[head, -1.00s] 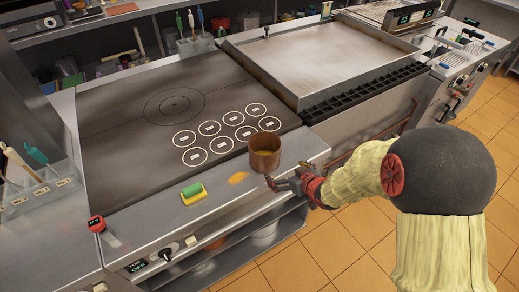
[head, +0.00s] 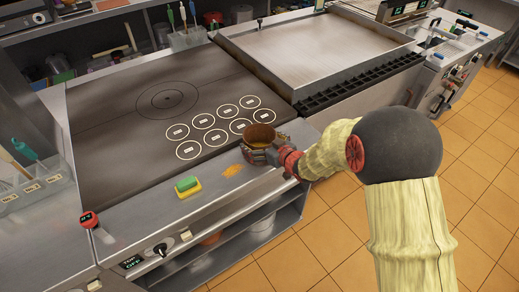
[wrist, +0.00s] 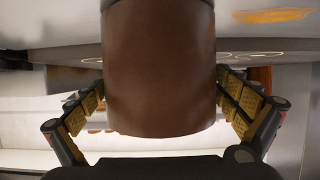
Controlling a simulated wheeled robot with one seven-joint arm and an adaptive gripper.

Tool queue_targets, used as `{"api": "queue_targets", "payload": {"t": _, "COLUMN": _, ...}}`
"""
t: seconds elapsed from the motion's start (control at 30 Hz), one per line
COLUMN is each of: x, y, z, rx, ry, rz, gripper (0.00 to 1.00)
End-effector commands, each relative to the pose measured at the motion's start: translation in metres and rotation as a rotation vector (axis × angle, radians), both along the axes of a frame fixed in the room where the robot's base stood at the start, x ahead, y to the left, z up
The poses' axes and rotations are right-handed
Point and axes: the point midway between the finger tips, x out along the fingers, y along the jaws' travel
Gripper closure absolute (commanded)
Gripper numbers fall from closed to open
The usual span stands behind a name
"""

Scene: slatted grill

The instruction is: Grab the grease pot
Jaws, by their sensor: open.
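The grease pot (head: 262,135) is a brown, copper-coloured pot with yellowish contents. It stands upright at the steel front ledge near the right corner of the dark cooktop. In the wrist view the pot (wrist: 160,70) fills the middle. My gripper (head: 264,153) is at the pot, with its fingers around the lower side. In the wrist view the open fingers of my gripper (wrist: 160,92) flank the pot left and right. Whether the finger pads touch it is hard to tell. The far side of the pot is hidden.
An orange-brown grease smear (head: 232,170) lies on the ledge left of the pot. A green and yellow sponge (head: 188,187) is further left. White circles mark the dark cooktop (head: 130,125) behind. A flat griddle (head: 310,45) stands to the right, behind a black grate (head: 350,88).

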Motion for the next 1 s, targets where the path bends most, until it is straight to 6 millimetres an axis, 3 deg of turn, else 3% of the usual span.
{"api": "queue_targets", "payload": {"t": 0.23, "x": 0.0008, "y": 0.0008, "z": -0.0002, "rx": -0.001, "ry": 0.001, "rz": 0.000, "gripper": 0.01}}
{"api": "queue_targets", "payload": {"t": 1.0, "x": 0.0005, "y": 0.0006, "z": -0.0004, "rx": -0.001, "ry": 0.001, "rz": 0.000, "gripper": 0.44}}
